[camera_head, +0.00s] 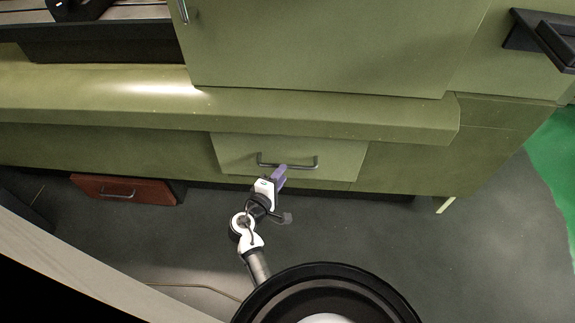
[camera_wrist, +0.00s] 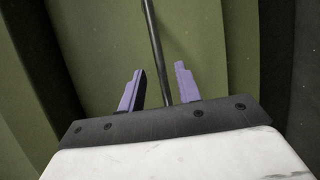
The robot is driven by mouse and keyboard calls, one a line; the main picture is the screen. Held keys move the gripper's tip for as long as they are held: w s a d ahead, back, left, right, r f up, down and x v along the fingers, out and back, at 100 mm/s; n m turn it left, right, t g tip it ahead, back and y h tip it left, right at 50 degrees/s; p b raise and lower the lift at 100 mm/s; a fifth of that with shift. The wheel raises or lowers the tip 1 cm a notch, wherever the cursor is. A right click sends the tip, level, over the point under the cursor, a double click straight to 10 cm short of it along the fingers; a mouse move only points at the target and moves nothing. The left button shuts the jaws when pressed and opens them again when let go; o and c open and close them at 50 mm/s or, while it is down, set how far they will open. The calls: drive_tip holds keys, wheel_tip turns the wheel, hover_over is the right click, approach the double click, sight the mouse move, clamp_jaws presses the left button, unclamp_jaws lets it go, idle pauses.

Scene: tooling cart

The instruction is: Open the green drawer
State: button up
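The green drawer (camera_head: 235,154) is a pale green front set under the cart's ledge, and it looks closed or nearly so. Its dark bar handle (camera_head: 302,166) runs across the front. My gripper (camera_head: 281,170) is at the handle, near its middle. In the wrist view, my gripper (camera_wrist: 160,85) shows two purple fingers spread apart. The handle bar (camera_wrist: 155,45) shows between the fingers, with gaps on both sides. I cannot tell whether either finger touches it.
A red drawer (camera_head: 125,188) with its own handle sits low at the left. A green ledge (camera_head: 300,115) overhangs the drawer. An upper green cabinet door (camera_head: 330,45) is above. Dark grey floor (camera_head: 390,240) lies open in front of the cart.

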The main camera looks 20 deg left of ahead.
drive_tip(key=shift+x, duration=2.65)
drive_tip(key=shift+a, duration=0.1)
clamp_jaws()
